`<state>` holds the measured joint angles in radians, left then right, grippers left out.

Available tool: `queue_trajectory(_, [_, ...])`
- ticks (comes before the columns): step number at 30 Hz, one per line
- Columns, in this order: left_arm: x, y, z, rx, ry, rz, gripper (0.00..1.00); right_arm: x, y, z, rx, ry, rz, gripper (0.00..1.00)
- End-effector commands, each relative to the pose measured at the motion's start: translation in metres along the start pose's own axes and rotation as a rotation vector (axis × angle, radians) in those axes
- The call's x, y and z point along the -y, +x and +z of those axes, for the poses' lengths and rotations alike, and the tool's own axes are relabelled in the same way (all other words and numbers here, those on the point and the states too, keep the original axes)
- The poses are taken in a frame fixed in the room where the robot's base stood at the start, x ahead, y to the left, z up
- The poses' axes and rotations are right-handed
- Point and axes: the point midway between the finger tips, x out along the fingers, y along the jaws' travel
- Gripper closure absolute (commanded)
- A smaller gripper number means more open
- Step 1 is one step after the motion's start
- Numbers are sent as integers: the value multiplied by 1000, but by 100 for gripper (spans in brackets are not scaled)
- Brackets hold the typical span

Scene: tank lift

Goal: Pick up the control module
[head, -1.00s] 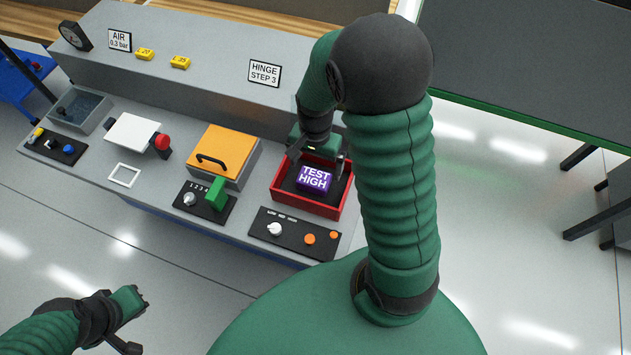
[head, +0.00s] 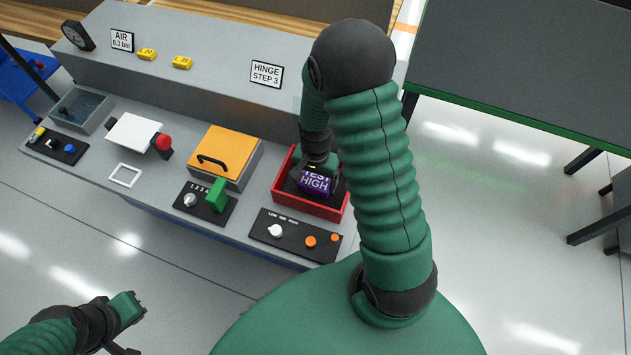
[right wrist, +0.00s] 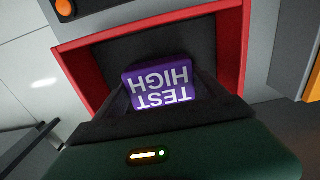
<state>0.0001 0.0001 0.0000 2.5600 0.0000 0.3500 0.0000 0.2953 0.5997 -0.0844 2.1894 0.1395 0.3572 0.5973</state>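The control module appears to be the purple block (head: 316,184) with white "TEST HIGH" lettering. It sits in a red-walled tray (head: 316,209) with a dark floor, at the console's right end. The block (right wrist: 158,84) shows upside down in the right wrist view. My right gripper (head: 318,172) is down at the tray and partly covers the block's top. In the right wrist view its dark fingers (right wrist: 162,92) stand apart on either side of the block; contact is not clear. My left gripper (head: 140,302) is low at the left, away from the console, its fingertips small.
In front of the tray is a black panel with a white knob (head: 275,231) and orange buttons. Left of the tray stand an orange-lidded box (head: 222,150) and a green lever (head: 216,196). A raised grey ledge with a "HINGE STEP 3" sign (head: 266,73) runs behind.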

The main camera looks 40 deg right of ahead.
Motion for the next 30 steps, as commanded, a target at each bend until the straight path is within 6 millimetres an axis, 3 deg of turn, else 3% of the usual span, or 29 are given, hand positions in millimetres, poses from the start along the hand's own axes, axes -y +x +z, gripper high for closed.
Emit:
queue_trajectory(1, [0, 0, 0, 0, 0, 0, 100, 0, 0, 0, 0, 0, 0, 35])
queue_trajectory(9, [0, 0, 0, 0, 0, 0, 100, 1, 0, 0, -1, 0, 0, 68])
queue_trajectory(16, [0, -1, 0, 0, 0, 0, 100, 1, -4, -1, -2, 0, -1, 68])
queue_trajectory(27, [0, -10, -2, 0, 0, 0, 100, 1, -84, -1, -5, -2, -4, 68])
queue_trajectory(30, [0, -11, -3, 0, 0, 0, 100, 4, -97, 1, -3, -29, -2, 68])
